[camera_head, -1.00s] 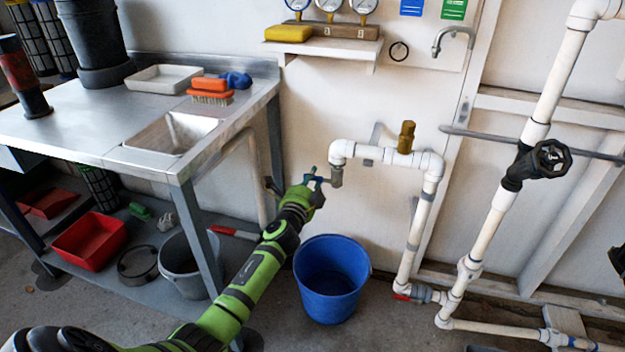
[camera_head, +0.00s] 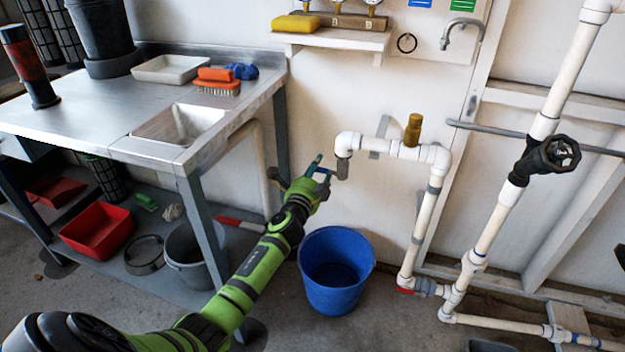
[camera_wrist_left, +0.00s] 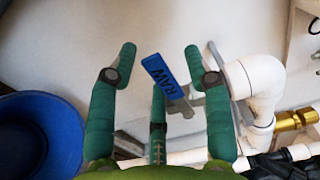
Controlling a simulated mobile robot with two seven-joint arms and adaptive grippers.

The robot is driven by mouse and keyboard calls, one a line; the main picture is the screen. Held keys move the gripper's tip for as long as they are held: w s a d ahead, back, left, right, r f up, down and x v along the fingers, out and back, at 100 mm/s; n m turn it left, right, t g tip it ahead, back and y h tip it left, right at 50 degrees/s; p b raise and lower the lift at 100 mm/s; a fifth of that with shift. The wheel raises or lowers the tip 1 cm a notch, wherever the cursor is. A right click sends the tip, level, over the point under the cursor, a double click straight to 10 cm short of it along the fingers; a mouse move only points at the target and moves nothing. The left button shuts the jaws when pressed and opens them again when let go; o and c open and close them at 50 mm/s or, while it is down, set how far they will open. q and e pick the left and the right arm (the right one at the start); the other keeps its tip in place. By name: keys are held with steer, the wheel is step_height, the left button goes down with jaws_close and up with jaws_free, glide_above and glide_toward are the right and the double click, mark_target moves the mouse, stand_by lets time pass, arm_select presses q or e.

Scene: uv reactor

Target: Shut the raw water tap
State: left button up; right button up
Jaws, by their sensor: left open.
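The raw water tap hangs at the left end of the white wall pipe, with its grey metal body (camera_head: 343,168) pointing down above the blue bucket. Its blue handle, marked RAW (camera_wrist_left: 169,78), shows in the left wrist view, tilted. My left gripper (camera_head: 321,171) is at the tap's left side in the head view. In the left wrist view the gripper (camera_wrist_left: 160,53) is open, with one green finger on each side of the handle. Gaps show between handle and fingers. In the head view the fingers partly hide the handle. My right gripper is not in view.
The blue bucket (camera_head: 336,270) stands on the floor below the tap. A metal sink bench (camera_head: 85,120) is at left. A brass fitting (camera_head: 413,130) tops the white pipe (camera_head: 390,150). A black handwheel valve (camera_head: 558,154) is at right. A red-handled valve (camera_head: 407,291) sits low.

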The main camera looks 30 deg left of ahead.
arm_select(q)
steer(key=v, duration=1.1)
steer(key=shift+s, duration=0.35)
steer(key=shift+d, duration=0.15)
